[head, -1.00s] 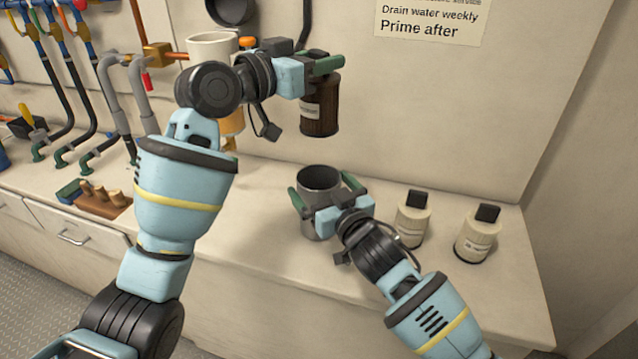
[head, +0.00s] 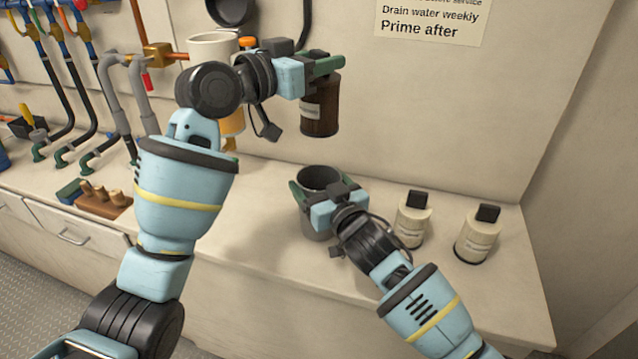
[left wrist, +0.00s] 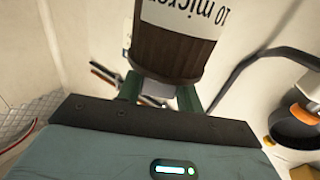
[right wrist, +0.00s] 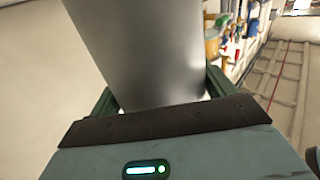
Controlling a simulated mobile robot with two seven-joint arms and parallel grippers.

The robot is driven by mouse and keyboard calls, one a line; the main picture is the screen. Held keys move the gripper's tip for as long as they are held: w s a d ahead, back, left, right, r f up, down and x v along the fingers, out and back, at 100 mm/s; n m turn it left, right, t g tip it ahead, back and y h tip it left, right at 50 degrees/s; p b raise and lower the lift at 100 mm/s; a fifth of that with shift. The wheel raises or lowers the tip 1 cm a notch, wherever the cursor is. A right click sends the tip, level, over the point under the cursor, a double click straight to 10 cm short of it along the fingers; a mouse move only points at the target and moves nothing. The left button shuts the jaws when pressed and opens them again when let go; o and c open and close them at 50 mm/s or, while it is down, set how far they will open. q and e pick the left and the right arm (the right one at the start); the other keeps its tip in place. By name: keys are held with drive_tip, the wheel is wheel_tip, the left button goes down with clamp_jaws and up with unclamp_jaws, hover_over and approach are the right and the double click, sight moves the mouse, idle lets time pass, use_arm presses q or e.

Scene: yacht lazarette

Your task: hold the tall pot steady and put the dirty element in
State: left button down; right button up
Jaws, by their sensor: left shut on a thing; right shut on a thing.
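The dirty element (head: 320,112) is a dark brown cylinder with a pale label. My left gripper (head: 318,68) is shut on its top and holds it in the air, above and behind the tall pot. In the left wrist view the element (left wrist: 178,50) sits between the fingers, its label reading "10 micron". The tall pot (head: 318,230) is a grey metal cylinder, upright on the bench with its dark open mouth up. My right gripper (head: 325,188) is shut on the pot near its upper part. The pot's wall (right wrist: 145,50) fills the middle of the right wrist view.
A wooden block with pegs (head: 100,200) lies at the left. Hoses and valves line the left wall. The bench before the pot is clear.

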idle(0.6)
use_arm(q)
wheel_tip(320, 180, down, 15)
idle(2.9)
drive_tip(key=c, duration=0.9)
unclamp_jaws()
drive_tip(key=shift+o, duration=0.2)
drive_tip(key=v, duration=1.2)
